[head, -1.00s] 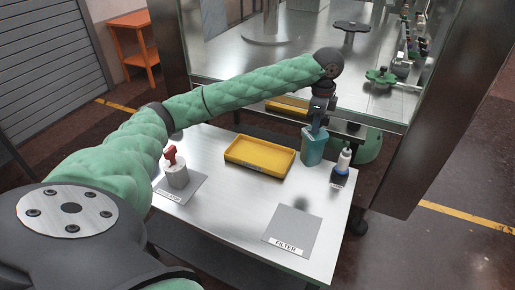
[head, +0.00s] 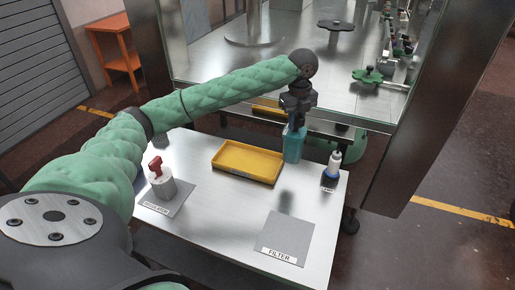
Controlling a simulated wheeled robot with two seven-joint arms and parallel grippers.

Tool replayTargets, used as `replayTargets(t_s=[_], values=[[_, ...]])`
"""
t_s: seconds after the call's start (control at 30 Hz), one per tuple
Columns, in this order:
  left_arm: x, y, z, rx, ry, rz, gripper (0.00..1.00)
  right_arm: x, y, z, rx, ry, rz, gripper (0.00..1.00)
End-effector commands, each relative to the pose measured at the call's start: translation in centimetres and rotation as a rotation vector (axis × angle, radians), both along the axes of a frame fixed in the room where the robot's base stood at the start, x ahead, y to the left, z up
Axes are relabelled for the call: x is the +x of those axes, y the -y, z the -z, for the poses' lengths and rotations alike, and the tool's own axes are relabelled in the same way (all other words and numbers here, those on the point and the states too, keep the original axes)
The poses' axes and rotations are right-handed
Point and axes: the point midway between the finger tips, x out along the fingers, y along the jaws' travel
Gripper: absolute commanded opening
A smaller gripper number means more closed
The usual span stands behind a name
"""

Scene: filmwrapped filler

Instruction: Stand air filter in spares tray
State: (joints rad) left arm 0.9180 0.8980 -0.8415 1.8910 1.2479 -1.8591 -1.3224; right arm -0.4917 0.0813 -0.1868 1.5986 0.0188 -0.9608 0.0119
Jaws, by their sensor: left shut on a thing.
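My left gripper (head: 297,122) points down over the back right of the steel table and is shut on the top of a teal block (head: 294,146), which I take to be the air filter. The filter hangs upright, just right of the yellow spares tray (head: 220,168). Its shadow falls on the table in front of it, so it appears to be off the tabletop. The tray looks empty and has a small label on its front wall. The gripper's fingertips are small and partly merge with the filter's top. My right gripper is not in view.
The grey FILTER mat (head: 285,231) lies bare at front right. A steel-framed cabinet (head: 419,110) rises behind the table.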

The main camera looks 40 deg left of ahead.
Motion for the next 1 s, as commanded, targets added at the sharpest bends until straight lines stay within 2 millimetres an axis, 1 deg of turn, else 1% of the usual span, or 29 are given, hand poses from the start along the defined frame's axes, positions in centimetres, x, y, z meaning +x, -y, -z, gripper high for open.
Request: replayTargets(t_s=[0.03,0.17,0.3,0.5,0.6,0.77,1.0], values=[[-0.1,-0.9,0.1,0.002,-0.002,-0.003,0.0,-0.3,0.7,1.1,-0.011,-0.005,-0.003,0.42],[-0.3,-3.0,1.3,0.002,-0.002,-0.005,0.0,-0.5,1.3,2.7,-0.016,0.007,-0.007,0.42],[-0.5,-5.4,2.7,0.003,-0.002,-0.007,0.0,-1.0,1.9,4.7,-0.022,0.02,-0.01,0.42],[-0.8,-8.6,4.7,0.002,-0.002,-0.006,0.0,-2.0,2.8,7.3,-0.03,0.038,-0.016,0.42],[-0.8,-9.6,5.4,0.001,0.0,-0.005,0.0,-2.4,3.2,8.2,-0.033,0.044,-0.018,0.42],[-0.9,-10.7,6.2,0.002,0.0,-0.004,0.0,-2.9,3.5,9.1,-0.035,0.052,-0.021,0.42],[-0.8,-10.5,6.9,0.001,0.0,-0.004,0.0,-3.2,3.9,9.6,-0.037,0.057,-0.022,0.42]])
